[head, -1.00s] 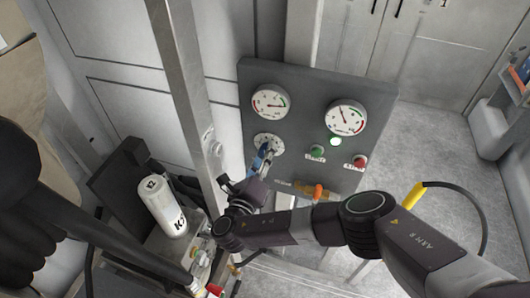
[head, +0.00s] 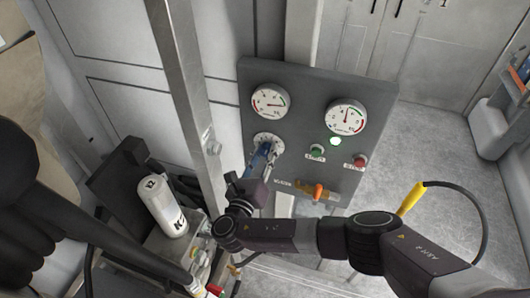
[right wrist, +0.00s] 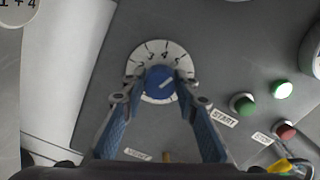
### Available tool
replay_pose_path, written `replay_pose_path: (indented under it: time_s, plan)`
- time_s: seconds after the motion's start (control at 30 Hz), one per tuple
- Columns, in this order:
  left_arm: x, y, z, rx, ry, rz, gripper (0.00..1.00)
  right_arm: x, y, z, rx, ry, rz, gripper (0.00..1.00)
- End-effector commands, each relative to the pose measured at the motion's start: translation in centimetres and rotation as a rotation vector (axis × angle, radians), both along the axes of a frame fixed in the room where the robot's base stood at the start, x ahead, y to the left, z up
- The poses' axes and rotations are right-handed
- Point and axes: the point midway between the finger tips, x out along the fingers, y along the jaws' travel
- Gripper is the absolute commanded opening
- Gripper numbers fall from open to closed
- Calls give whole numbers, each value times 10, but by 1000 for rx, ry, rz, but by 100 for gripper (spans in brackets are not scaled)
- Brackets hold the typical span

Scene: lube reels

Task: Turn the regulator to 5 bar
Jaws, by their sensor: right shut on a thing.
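The regulator is a blue knob (right wrist: 159,82) on a white numbered dial (right wrist: 135,68), mounted low on the left of the grey panel (head: 310,105). My right gripper (right wrist: 161,84) is shut on the knob, one finger on each side. In the head view the gripper (head: 262,160) covers most of the knob. A white mark on the knob points up and right, towards the higher numbers; its exact reading is unclear. The right gauge (head: 346,116) has its needle nearly straight up. The left gauge (head: 269,101) has its needle pointing right.
A green start button (head: 317,149) and a red button (head: 360,160) sit right of the knob, under a lit green lamp (head: 335,141). An orange valve handle (head: 318,191) is below. A metal post (head: 190,95) stands left of the panel; a white cylinder (head: 163,205) stands lower left.

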Motion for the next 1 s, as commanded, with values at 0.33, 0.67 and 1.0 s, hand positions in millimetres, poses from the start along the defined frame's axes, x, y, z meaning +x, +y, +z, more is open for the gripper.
replay_pose_path:
  time_s: [0.33, 0.67, 1.0]
  plan:
    - [0, 0, 0, 0, 0, 0, 0, -1, 0, -3, -1, 6, 0, 41]
    - [0, 4, 0, 4, -1, -2, 0, -2, 0, -1, -1, 3, 0, 45]
    - [0, 1, 0, 1, 0, -1, 0, -52, 18, -2, 2, 8, 3, 45]
